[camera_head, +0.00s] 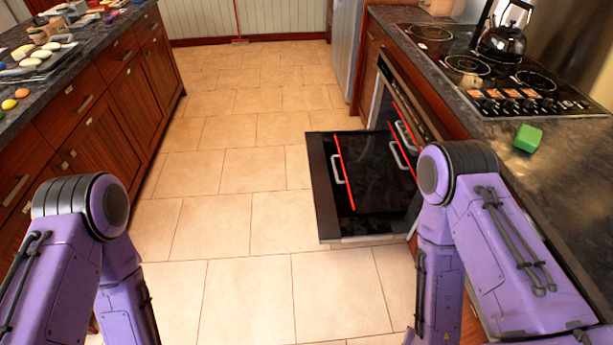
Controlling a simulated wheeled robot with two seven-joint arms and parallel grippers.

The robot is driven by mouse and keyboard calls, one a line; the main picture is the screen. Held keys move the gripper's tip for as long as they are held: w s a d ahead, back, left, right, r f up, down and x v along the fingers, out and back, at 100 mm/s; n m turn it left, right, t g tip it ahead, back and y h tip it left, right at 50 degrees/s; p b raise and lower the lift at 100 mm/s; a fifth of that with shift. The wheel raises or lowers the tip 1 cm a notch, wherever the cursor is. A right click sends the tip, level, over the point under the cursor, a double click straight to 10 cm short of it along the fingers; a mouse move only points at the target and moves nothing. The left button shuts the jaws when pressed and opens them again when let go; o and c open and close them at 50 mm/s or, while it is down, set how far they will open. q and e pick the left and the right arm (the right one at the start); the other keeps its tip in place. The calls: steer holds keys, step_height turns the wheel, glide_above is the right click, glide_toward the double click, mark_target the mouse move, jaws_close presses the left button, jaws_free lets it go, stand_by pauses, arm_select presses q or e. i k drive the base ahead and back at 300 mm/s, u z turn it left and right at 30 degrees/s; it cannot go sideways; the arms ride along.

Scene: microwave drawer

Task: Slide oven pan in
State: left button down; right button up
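The oven (381,106) stands in the counter on the right, with its black door (324,200) folded down and open. A dark oven pan (374,178) with a red front edge and a silver handle (338,169) extends out over the open door. Its right end is partly hidden by my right arm. More red edges and silver handles (397,158) show at the oven opening, apparently on other pans inside. My purple arms show at the lower left and lower right. Both grippers are outside the view, so their state does not show.
A stovetop (485,72) with a kettle (502,40) and a green block (528,138) are on the right counter (570,170). A left counter (75,38) holds food and trays. The tiled floor (235,170) between the counters is clear.

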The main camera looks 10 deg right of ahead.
mark_target(375, 183)
steer(key=u, duration=0.2)
steer(key=i, duration=0.9)
steer(key=z, duration=0.65)
steer(key=i, duration=0.7)
steer(key=z, duration=0.85)
steer(key=i, duration=0.25)
steer(key=z, duration=0.3)
